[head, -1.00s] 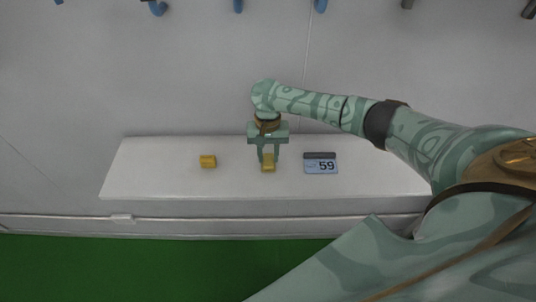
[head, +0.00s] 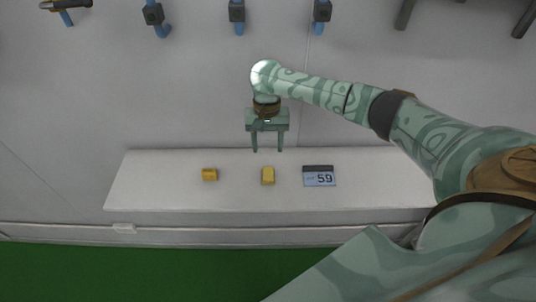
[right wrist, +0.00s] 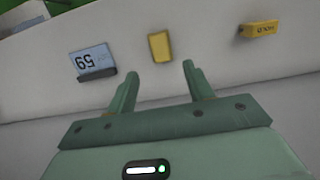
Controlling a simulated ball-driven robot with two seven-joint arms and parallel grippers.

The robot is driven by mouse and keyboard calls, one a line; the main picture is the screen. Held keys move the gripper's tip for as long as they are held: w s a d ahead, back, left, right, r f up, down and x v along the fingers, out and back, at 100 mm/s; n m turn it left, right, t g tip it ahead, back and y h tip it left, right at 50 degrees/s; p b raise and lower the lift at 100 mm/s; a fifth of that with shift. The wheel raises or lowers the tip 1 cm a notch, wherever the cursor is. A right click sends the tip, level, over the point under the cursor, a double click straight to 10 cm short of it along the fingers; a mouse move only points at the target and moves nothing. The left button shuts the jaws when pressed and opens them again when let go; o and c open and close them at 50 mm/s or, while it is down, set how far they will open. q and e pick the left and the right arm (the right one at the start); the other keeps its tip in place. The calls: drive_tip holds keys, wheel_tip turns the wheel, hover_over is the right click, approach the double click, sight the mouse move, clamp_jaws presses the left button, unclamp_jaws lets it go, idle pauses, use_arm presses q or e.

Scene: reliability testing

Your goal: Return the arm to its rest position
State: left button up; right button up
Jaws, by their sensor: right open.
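My right gripper (head: 267,150) is open and empty, pointing down above the white shelf (head: 160,197). A yellow block (head: 268,176) lies on the shelf just below the fingertips, apart from them. In the right wrist view, the same block (right wrist: 159,47) shows beyond and between the two open fingers (right wrist: 157,72). My right arm reaches in from the right side of the head view. My left gripper is not in view.
A second yellow block (head: 210,174) lies to the left on the shelf. A blue display reading 59 (head: 319,179) lies to the right. Several tools, including a blue-handled one (head: 237,14), hang on the wall above. Green floor (head: 120,270) lies in front.

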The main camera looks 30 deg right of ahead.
drive_tip(key=r, duration=0.3)
drive_tip(key=shift+w+d, duration=0.1)
drive_tip(key=shift+w, duration=0.1)
drive_tip(key=shift+f, duration=0.1)
